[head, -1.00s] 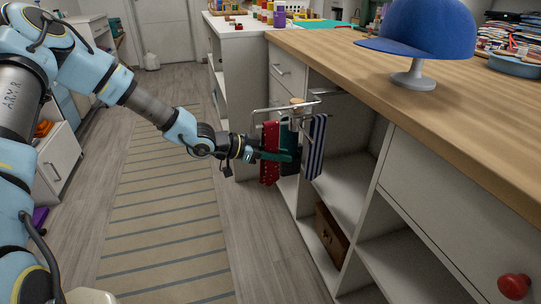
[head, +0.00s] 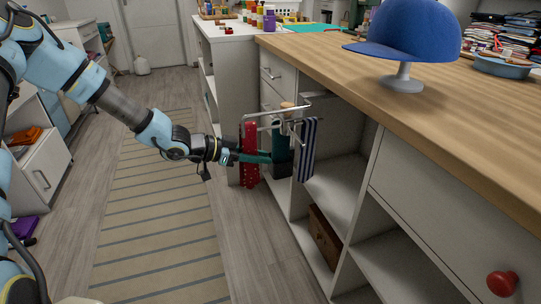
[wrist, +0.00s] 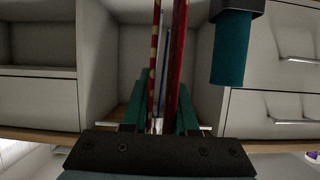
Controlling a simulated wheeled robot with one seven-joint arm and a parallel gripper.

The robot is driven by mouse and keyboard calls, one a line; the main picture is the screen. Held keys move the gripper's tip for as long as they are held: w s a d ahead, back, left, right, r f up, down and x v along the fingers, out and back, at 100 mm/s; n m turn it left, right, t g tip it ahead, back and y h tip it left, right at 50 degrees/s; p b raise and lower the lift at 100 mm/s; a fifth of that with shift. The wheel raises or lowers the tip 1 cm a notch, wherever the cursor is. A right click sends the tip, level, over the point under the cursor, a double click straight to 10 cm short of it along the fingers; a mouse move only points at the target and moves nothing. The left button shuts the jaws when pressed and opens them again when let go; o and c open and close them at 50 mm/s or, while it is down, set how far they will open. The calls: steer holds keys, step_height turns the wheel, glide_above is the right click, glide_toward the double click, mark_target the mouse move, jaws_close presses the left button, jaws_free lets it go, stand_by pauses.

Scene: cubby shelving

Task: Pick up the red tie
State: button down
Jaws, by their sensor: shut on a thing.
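The red tie (head: 249,170), with pale dots, hangs at the left end of the metal tie rack (head: 291,108) in the head view. My gripper (head: 262,157) reaches in from the left at mid-height of the tie, its teal fingers shut on it. In the wrist view the red tie (wrist: 177,60) runs edge-on between the fingers of my gripper (wrist: 163,102). I cannot tell whether its top still touches the rack. A teal tie (head: 281,145) and a navy-and-white striped tie (head: 307,150) hang to its right.
The rack sticks out of an open cubby under the wooden counter (head: 400,110). A blue cap (head: 412,30) sits on a stand on top. A brown box (head: 325,235) lies in a lower cubby.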

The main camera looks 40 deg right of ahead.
steer(key=w+a, duration=0.5)
steer(key=a, duration=0.8)
steer(key=shift+w+a, duration=0.15)
steer(key=w+a+p, duration=0.3)
steer(key=a+p, duration=0.1)
steer(key=a, duration=0.3)
steer(key=shift+w+a+r, duration=0.15)
steer(key=shift+a+r, duration=0.15)
steer(key=shift+a, duration=0.1)
stand_by(0.6)
stand_by(0.4)
